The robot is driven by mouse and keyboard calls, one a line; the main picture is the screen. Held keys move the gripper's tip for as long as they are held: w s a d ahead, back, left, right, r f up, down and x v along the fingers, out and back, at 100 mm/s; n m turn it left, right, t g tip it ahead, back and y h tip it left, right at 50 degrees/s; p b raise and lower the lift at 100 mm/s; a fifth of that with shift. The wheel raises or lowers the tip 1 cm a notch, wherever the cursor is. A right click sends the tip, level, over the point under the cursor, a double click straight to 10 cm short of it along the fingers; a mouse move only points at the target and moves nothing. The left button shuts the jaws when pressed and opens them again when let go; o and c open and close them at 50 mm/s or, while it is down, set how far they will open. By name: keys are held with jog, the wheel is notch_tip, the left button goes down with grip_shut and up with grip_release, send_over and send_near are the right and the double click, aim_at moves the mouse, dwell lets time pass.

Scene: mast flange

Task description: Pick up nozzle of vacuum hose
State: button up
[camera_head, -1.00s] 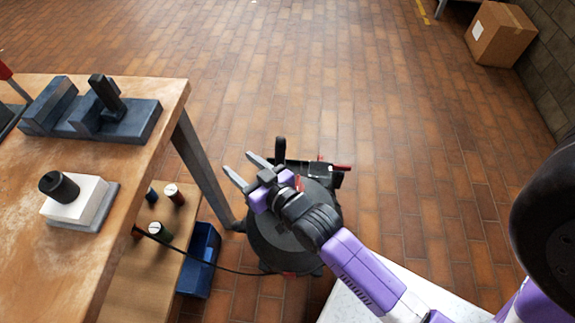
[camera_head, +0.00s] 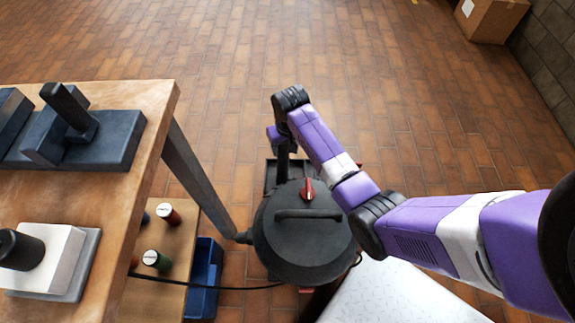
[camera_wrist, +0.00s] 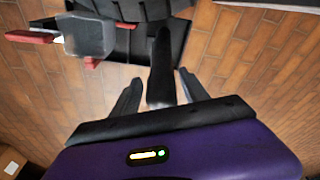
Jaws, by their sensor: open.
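The vacuum (camera_head: 290,245) is a round black canister with a red knob and a bar handle on its lid, on the floor beside the bench. A dark upright piece (camera_head: 283,165) that looks like the hose nozzle stands behind the lid, by a black tray. My gripper (camera_wrist: 160,76) is open, with one finger on each side of this dark nozzle (camera_wrist: 162,55) in the wrist view. Whether the fingers touch it I cannot tell. In the head view my wrist is above the nozzle and the fingers are hidden. The hose's path is not clear.
The wooden bench (camera_head: 125,190) with dark fixtures (camera_head: 85,135) stands at left. Its lower shelf holds spools (camera_head: 165,213), beside a blue bin (camera_head: 205,275). Red-handled items (camera_wrist: 30,37) lie near the nozzle. A cardboard box (camera_head: 490,18) stands far right. The floor beyond is clear.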

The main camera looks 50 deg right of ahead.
aim_at(285, 157)
jog(key=shift+s+f, duration=0.25)
jog(key=f+b, duration=0.1)
jog(key=f, duration=0.1)
jog(key=f+b, duration=0.1)
jog(key=f, duration=0.2)
jog(key=w+f+b, duration=0.1)
jog(key=f, duration=0.1)
jog(key=shift+w+d+f+b, duration=0.1)
jog(key=shift+d+f+b, duration=0.05)
jog(key=shift+d+b, duration=0.2)
grip_shut()
